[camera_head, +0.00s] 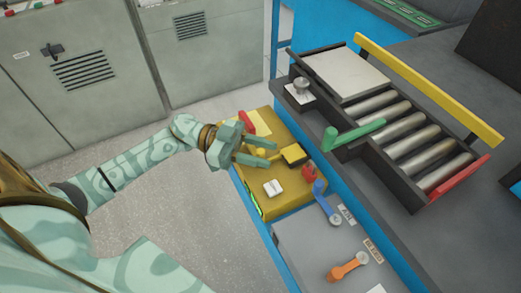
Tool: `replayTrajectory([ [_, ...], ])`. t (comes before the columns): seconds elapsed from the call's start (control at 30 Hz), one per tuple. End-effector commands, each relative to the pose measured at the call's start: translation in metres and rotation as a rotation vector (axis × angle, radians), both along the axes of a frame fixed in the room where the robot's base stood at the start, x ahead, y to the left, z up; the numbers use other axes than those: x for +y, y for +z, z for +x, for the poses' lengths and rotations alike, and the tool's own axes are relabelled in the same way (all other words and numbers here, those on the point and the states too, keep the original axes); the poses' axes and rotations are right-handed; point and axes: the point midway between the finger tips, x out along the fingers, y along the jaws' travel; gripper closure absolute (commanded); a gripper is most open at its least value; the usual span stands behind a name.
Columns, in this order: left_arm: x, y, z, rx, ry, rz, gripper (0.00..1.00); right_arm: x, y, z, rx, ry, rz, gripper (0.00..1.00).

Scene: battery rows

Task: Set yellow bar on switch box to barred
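A yellow switch box (292,199) sits in the middle on the blue-edged bench. On it are a yellow block with dark sides (294,154), a white rocker switch (273,188), a red knob (309,172) and a red-and-yellow part (249,123) at the back left. My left gripper (272,153) is over the box's left part, its two fingers apart and pointing right toward the yellow block. A small yellow part (262,153) shows between the fingers; I cannot tell whether they touch it. The gripper hides part of the box top. My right gripper is not in view.
A roller tray (398,188) with a long yellow bar (428,90), a red end bar (459,178) and a green lever (352,134) stands right of the box. Blue (325,203) and orange (347,267) levers are nearer. Grey cabinets (80,75) stand at the back left.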

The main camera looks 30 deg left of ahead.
Motion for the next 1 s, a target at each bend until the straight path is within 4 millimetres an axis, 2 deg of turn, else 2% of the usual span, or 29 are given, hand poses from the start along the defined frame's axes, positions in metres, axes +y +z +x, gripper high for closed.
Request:
replayTrajectory([
  [0.03, 0.0, 0.0, 0.0, 0.0, 0.0, 0.0, 0.78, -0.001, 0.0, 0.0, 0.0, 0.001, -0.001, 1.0],
  [0.1, 0.0, 0.0, 0.0, 0.0, 0.0, 0.0, 0.97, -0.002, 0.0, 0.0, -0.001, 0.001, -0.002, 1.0],
  [0.13, 0.0, 0.0, 0.0, 0.0, 0.0, 0.0, 1.0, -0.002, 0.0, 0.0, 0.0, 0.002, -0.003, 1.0],
  [0.3, 0.003, -0.001, 0.002, 0.001, 0.0, 0.002, 1.0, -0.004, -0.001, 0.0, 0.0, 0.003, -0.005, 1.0],
  [0.5, 0.024, -0.001, 0.014, 0.001, 0.001, 0.004, 1.0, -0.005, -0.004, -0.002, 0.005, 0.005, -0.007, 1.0],
  [0.73, 0.024, -0.001, 0.014, 0.001, 0.001, 0.002, 1.0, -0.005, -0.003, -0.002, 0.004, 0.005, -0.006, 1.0],
  [0.77, 0.024, -0.001, 0.014, 0.001, 0.001, 0.002, 0.78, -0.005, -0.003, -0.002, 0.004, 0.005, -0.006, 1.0],
  [0.8, 0.024, -0.001, 0.014, 0.001, 0.001, 0.002, 0.67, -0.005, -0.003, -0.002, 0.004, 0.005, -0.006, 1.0],
  [0.83, 0.024, -0.001, 0.014, 0.001, 0.001, 0.002, 0.61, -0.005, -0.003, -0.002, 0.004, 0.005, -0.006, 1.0],
  [1.0, 0.024, -0.001, 0.014, 0.0, 0.001, 0.001, 0.61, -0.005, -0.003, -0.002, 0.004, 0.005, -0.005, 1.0],
])
